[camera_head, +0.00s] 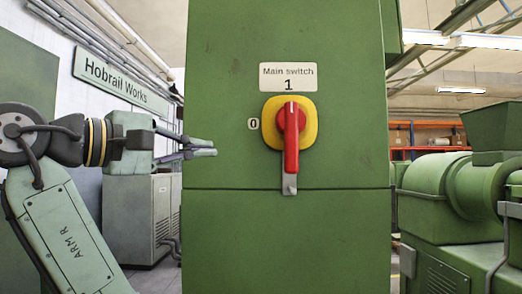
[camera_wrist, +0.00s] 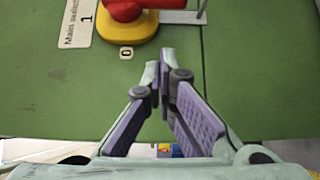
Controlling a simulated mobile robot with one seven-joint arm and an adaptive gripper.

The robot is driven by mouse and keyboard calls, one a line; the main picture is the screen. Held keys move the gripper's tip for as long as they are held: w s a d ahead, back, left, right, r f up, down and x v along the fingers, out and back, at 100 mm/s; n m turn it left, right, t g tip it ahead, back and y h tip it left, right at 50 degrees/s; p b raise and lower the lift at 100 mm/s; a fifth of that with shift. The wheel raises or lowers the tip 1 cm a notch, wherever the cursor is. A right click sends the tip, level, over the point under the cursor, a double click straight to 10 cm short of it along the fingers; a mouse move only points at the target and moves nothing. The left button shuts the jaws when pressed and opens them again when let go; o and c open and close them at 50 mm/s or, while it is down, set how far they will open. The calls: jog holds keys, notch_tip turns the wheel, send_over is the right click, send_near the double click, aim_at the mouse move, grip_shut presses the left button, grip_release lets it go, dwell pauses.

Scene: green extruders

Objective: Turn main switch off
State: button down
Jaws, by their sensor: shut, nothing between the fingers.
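The main switch is a red rotary handle (camera_head: 292,140) on a yellow plate (camera_head: 271,113), mounted on the green cabinet front (camera_head: 230,240). The handle stands vertical, its long lever down and its white mark up towards the 1 on the label (camera_head: 288,77). A small 0 plate (camera_head: 254,124) sits left of the yellow plate. A grey metal tab (camera_head: 290,185) shows at the lever's lower end. My gripper (camera_head: 214,147) is shut and empty, left of the switch and apart from it. In the wrist view, my fingertips (camera_wrist: 158,64) are below the yellow plate (camera_wrist: 128,28); the red handle (camera_wrist: 125,8) is cut off.
A grey metal cabinet (camera_head: 142,220) stands behind my arm at left. A green extruder (camera_head: 450,190) stands to the right, behind the switch cabinet. Orange shelving (camera_head: 410,140) is further back. The cabinet front around the switch is otherwise clear.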

aim_at(291, 137)
jog(key=shift+w+d, duration=0.1)
jog(key=p+x, duration=0.1)
jog(key=x, duration=0.3)
jog(key=s+d+p+x, duration=0.1)
jog(key=p+x, duration=0.1)
jog(key=x, duration=0.2)
jog(key=p+x, duration=0.1)
jog(key=x, duration=0.2)
jog(key=shift+d, duration=0.5)
jog(key=shift+d+p, duration=0.35)
jog(key=shift+d, duration=0.1)
jog(key=shift+f, duration=0.15)
jog(key=shift+d+f+n+b, duration=0.2)
jog(key=shift+n+b, duration=0.1)
jog(key=shift+b, duration=0.4)
jog(key=shift+d+n+t+h+b, duration=0.1)
jog(key=shift+n+t+h+b, duration=0.2)
jog(key=shift+t+h, duration=0.1)
